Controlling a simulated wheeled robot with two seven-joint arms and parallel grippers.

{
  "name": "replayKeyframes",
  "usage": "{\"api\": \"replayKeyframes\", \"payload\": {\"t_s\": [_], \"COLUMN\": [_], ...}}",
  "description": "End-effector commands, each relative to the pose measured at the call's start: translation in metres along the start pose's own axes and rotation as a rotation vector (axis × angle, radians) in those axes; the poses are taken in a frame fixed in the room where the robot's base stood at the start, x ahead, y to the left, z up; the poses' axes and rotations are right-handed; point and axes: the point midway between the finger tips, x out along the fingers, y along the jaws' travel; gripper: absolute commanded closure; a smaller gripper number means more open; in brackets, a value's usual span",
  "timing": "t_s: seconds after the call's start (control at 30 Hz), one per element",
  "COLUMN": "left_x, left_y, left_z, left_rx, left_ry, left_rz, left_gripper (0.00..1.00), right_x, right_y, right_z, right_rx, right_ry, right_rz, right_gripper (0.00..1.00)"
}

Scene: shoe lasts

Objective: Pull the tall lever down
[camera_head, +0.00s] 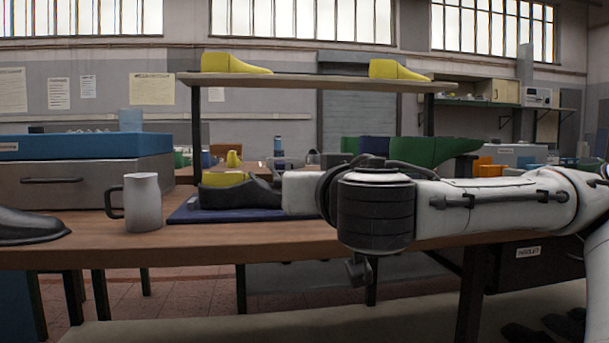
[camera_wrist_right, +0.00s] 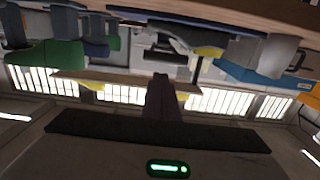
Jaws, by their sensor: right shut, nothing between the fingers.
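I cannot make out a tall lever in either view; my right arm covers part of the bench in the head view. My right gripper shows in the right wrist view (camera_wrist_right: 160,90) as a dark, narrow pair of fingers pressed together, empty. That view is upside down, with the bench edge at the top, and the fingers point toward the shelf and windows. In the head view my right arm reaches in from the right across the bench front, and its fingers cannot be picked out. My left gripper is not in view.
A grey pitcher (camera_head: 143,203) stands on the bench (camera_head: 120,245), left of a blue mat (camera_head: 190,215) with a dark shoe (camera_head: 258,193). A black shoe (camera_head: 30,228) lies far left. A grey drawer box (camera_head: 90,184) stands behind. A shelf (camera_head: 310,82) carries yellow lasts (camera_head: 232,64).

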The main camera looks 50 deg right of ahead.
Motion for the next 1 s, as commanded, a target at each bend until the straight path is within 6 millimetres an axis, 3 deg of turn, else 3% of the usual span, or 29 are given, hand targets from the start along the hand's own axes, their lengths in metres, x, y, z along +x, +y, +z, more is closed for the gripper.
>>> {"api": "replayKeyframes", "payload": {"t_s": [0.3,0.87,1.0], "left_x": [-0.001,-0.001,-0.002], "left_y": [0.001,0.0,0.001], "left_z": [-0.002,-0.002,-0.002], "left_rx": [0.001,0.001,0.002], "left_ry": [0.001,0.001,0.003], "left_rz": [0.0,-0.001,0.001], "left_gripper": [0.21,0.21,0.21], "right_x": [-0.017,-0.017,-0.011], "right_y": [0.005,0.004,0.003], "right_z": [0.012,0.011,0.026], "right_rx": [0.003,0.004,-0.01], "right_ry": [0.003,0.005,-0.033], "right_rz": [0.02,0.02,0.007], "right_gripper": [1.0,1.0,1.0]}}
